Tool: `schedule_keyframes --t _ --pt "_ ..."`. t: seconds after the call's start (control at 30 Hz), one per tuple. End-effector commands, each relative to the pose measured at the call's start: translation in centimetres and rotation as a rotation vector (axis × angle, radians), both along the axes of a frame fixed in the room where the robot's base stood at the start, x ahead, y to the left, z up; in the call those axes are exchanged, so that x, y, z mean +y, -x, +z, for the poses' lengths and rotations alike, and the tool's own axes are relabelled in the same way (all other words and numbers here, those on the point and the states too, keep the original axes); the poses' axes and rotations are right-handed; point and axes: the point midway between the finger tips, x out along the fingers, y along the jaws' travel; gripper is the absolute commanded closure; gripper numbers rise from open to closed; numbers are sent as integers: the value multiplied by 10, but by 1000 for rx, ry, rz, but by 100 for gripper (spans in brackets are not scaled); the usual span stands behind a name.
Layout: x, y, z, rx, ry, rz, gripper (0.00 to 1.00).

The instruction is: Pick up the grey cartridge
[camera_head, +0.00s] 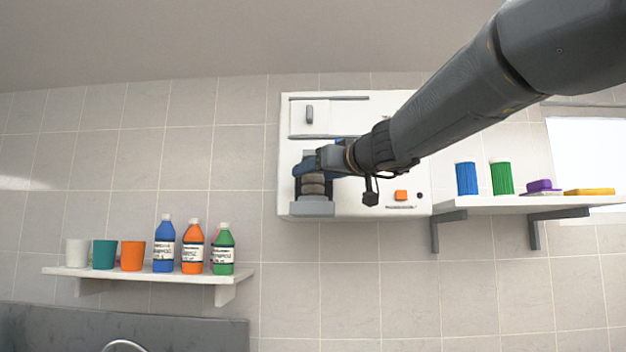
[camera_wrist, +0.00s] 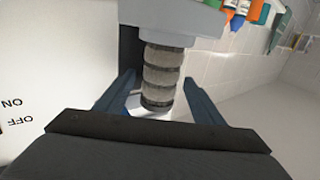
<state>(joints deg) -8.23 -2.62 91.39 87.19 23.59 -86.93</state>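The grey cartridge (camera_wrist: 162,75) is a ribbed cylinder with dark bands, close ahead in the wrist view. In the head view it (camera_head: 313,186) stands upright on a grey ledge (camera_head: 311,208) in the lower left of the white wall unit (camera_head: 345,196). My gripper (camera_wrist: 159,80) has its two blue fingers spread, one on each side of the cartridge. Narrow gaps show between fingers and cartridge, so it looks open. In the head view my gripper (camera_head: 302,170) partly hides the cartridge's upper part.
The unit carries an orange button (camera_head: 401,195) and a small handle (camera_head: 309,114). A right-hand shelf (camera_head: 480,205) holds blue and green containers, a purple item and a yellow item. A lower-left shelf (camera_head: 130,273) holds cups and bottles. Open wall lies below the unit.

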Motion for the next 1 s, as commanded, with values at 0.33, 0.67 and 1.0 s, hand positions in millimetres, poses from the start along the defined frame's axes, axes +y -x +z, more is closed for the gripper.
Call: schedule_keyframes --t 0.33,0.67,1.0 --pt "0 0 0 0 0 0 82" --pt "0 0 4 0 0 0 82" --pt "-1 2 15 -1 -1 0 82"
